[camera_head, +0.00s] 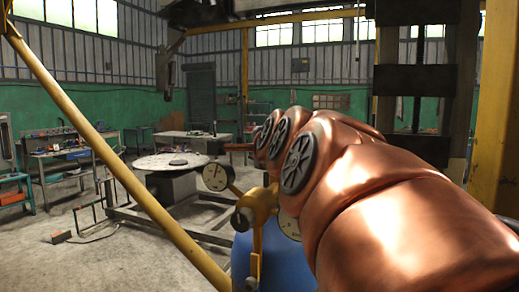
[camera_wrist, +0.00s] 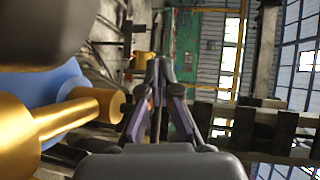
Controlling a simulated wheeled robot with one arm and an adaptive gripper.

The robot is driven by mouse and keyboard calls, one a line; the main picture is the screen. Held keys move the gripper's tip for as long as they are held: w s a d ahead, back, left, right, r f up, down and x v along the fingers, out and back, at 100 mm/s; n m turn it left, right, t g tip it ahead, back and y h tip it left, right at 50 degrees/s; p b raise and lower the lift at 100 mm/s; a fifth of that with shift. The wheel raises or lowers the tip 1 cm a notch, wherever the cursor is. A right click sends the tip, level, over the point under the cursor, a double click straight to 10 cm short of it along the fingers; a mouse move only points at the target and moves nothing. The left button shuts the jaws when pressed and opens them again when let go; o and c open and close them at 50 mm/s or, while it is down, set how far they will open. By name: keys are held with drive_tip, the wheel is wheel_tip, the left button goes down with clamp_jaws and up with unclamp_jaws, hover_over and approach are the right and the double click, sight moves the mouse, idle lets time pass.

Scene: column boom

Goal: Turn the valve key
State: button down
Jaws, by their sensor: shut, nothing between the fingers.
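A brass valve fitting (camera_head: 258,205) stands on top of a blue cylinder (camera_head: 270,262) in the head view, partly behind my copper arm. A narrow yellow piece (camera_head: 255,268) hangs down from the fitting; I cannot tell for sure which part is the valve key. In the wrist view, a brass stem with a wider round end (camera_wrist: 75,115) lies at the left, in front of the blue cylinder (camera_wrist: 45,88). My gripper (camera_wrist: 160,68) is shut and empty, to the right of the brass stem and apart from it in the picture. My arm hides the gripper in the head view.
A round dial gauge (camera_head: 215,176) sticks out left of the fitting; another dial (camera_head: 290,222) is partly hidden by my arm. A round table (camera_head: 165,162) stands behind. A yellow slanting bar (camera_head: 120,165) crosses the left. Open floor lies at the lower left.

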drive_tip(key=shift+r, duration=0.1)
idle(0.5)
wheel_tip(320, 180, up, 10)
idle(0.9)
drive_tip(key=shift+d, duration=0.1)
